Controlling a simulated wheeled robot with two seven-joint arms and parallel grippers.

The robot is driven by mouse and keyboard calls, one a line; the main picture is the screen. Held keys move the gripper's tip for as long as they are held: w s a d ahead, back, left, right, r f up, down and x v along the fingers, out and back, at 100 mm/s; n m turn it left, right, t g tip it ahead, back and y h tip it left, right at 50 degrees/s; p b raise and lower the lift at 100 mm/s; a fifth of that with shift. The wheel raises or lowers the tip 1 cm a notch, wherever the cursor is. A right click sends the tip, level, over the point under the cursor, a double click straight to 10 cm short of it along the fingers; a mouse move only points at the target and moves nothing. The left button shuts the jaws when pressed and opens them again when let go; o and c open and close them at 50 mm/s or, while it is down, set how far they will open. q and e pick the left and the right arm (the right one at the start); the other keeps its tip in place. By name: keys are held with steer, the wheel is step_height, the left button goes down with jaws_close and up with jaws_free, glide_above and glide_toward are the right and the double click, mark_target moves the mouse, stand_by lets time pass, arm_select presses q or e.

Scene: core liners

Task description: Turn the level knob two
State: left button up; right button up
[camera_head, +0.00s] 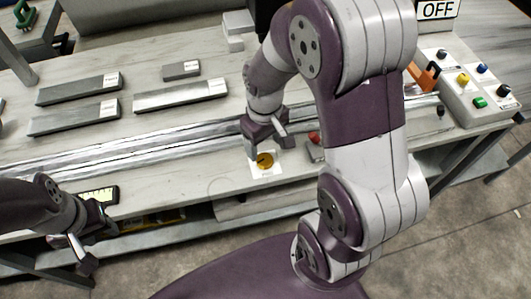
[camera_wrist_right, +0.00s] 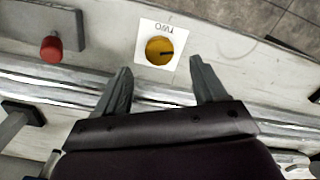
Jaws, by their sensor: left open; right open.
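The level knob two is a round yellow knob (camera_head: 265,160) with a dark pointer line, on a white square plate on the bench. It also shows in the right wrist view as a yellow knob (camera_wrist_right: 159,50) on a plate marked TWO, seen upside down. My right gripper (camera_head: 267,143) is just behind the knob in the head view. In the right wrist view its fingers (camera_wrist_right: 160,75) are open, with the knob beyond and between the tips, not visibly gripped. My left gripper (camera_head: 82,255) is open and empty by the bench's front edge at the lower left.
Long metal rails (camera_head: 130,150) run along the bench. Grey bars (camera_head: 180,95) with labels lie behind them. A control box (camera_head: 480,90) with coloured knobs and an OFF sign stand right. A small display (camera_head: 98,196) is left.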

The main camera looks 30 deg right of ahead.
mark_target(265, 160)
step_height(265, 160, down, 6)
steer(key=shift+w+d+r+b, duration=0.1)
steer(key=shift+w+b, duration=0.05)
steer(key=shift+b, duration=0.25)
steer(key=shift+f, duration=0.4)
steer(key=c, duration=1.1)
steer(key=shift+o, duration=0.2)
steer(key=m+p, duration=0.1)
steer(key=p, duration=0.1)
steer(key=m+p, duration=0.1)
steer(key=m, duration=0.1)
steer(key=shift+r+m+p, duration=0.3)
steer(key=shift+r+p, duration=0.05)
steer(key=shift+f+m, duration=0.2)
steer(key=shift+m, duration=0.3)
steer(key=shift+f, duration=0.15)
steer(key=o, duration=1.1)
steer(key=shift+c, duration=0.2)
